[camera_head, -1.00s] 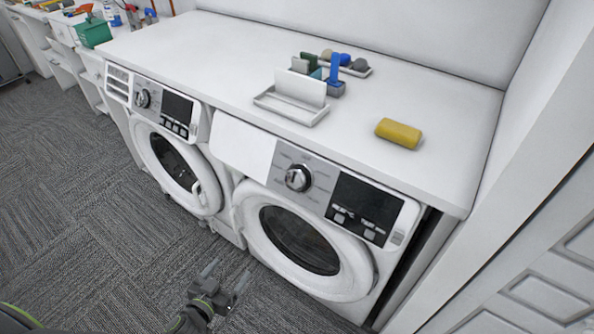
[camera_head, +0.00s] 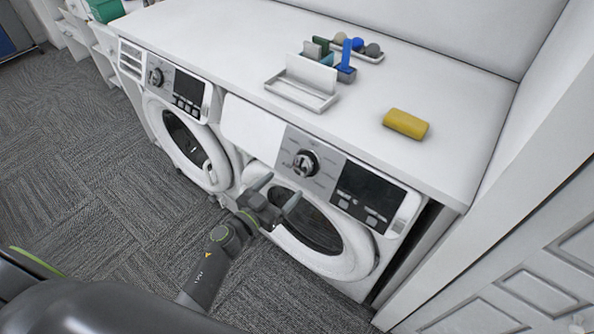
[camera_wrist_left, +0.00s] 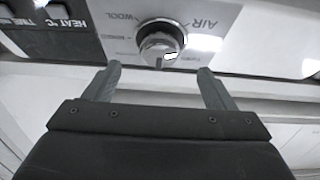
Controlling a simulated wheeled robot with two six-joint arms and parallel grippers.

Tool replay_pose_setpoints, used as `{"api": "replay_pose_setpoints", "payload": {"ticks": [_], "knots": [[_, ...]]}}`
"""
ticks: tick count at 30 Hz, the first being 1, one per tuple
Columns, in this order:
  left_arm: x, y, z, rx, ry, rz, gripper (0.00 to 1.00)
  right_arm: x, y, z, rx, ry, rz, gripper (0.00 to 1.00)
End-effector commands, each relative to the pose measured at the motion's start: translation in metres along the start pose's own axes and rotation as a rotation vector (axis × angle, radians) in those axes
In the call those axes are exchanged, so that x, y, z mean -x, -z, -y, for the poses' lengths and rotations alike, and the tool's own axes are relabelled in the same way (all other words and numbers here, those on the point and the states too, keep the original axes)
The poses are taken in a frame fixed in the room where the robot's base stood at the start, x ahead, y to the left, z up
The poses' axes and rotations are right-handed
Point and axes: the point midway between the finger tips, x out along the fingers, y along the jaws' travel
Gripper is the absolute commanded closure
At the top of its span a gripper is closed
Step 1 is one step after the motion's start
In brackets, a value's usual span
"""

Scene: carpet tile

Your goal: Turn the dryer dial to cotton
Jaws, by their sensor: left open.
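The dryer dial (camera_head: 306,163) is a round silver knob on the grey control panel of the right-hand machine (camera_head: 350,262). It also shows in the left wrist view (camera_wrist_left: 160,40), upside down, with labels such as WOOL and AIR printed around it. Some labels are too small to read. My left gripper (camera_head: 281,197) is open and empty, in front of the machine just below the dial. In the left wrist view its two fingers (camera_wrist_left: 158,80) point toward the dial, one to each side, and stand apart from it. My right gripper is not in view.
A second machine (camera_head: 186,137) stands to the left with its own dial. The white countertop (camera_head: 420,82) above holds a white tray (camera_head: 303,92), a yellow block (camera_head: 405,123) and small coloured items. Carpet floor is clear at left; a white panelled surface (camera_head: 530,270) borders the right.

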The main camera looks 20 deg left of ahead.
Motion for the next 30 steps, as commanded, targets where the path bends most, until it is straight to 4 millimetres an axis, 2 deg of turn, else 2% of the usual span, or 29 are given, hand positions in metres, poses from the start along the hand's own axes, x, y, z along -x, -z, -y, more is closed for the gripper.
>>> {"api": "replay_pose_setpoints", "payload": {"ticks": [3, 10, 15, 24, 30], "knots": [[-0.027, 0.0, 0.0, 0.0, 0.0, -0.002, 0.23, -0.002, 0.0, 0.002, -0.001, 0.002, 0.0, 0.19], [-0.06, -0.001, 0.0, 0.001, 0.0, 0.0, 0.23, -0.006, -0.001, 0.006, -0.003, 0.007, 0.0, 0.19], [-0.07, -0.001, 0.0, 0.001, 0.001, 0.001, 0.23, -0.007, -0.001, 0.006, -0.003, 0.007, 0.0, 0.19], [-0.072, -0.001, 0.0, 0.001, 0.001, 0.001, 0.23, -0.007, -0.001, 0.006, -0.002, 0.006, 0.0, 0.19], [-0.072, -0.001, 0.0, 0.001, 0.001, 0.001, 0.49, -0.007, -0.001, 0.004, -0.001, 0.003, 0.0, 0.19]]}}
